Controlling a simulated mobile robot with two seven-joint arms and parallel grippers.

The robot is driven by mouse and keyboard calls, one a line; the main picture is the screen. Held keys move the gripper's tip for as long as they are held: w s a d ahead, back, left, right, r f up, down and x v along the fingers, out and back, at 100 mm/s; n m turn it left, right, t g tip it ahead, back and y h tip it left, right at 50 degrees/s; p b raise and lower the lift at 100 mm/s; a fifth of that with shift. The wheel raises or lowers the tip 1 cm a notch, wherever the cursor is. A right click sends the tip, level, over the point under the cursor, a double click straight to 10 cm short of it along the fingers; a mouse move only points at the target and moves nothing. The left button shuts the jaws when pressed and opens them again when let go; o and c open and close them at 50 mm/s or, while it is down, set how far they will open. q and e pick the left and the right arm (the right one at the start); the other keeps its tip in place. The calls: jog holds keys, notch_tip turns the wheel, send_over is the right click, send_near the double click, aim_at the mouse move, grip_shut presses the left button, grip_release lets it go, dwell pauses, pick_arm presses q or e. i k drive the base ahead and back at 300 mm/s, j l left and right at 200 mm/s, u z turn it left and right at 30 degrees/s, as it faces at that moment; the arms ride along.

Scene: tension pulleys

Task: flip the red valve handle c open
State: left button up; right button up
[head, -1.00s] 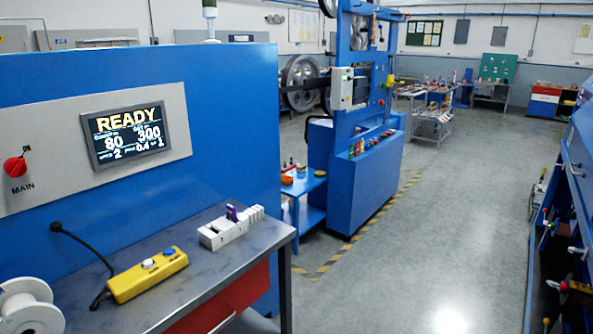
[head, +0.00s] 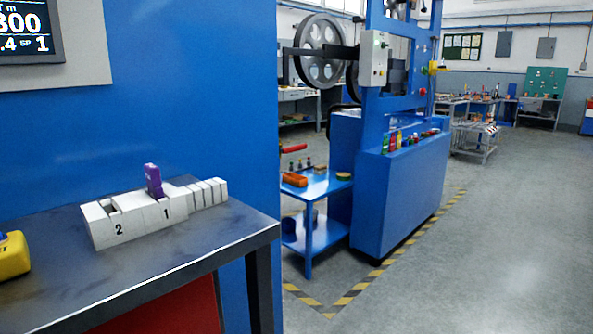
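I cannot make out a valve handle marked c. A small red bar-like part (head: 293,149) shows at the back of the low blue side table, too small to tell what it is. Several small coloured parts, red, green and yellow (head: 399,139), stand along the top ledge of the blue machine (head: 400,205); I cannot tell whether any is a valve handle. Neither of my grippers is in view.
A grey workbench (head: 180,262) at the left holds a white numbered block (head: 150,217) with a purple piece (head: 153,180). The blue side table (head: 318,184) stands beside the machine. Yellow-black floor tape (head: 345,301) runs around them. The floor (head: 490,260) at the right is open.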

aim_at(301, 146)
jog(key=i, duration=0.25)
jog(key=i+l, duration=0.45)
jog(key=i+l+z, duration=0.1)
jog(key=i+l, duration=0.3)
jog(key=l, duration=0.3)
jog(key=i+l, duration=0.2)
jog(key=i, duration=0.15)
jog(key=i+l, duration=0.2)
jog(key=i+j, duration=0.4)
jog(key=i, duration=0.15)
jog(key=z, duration=0.05)
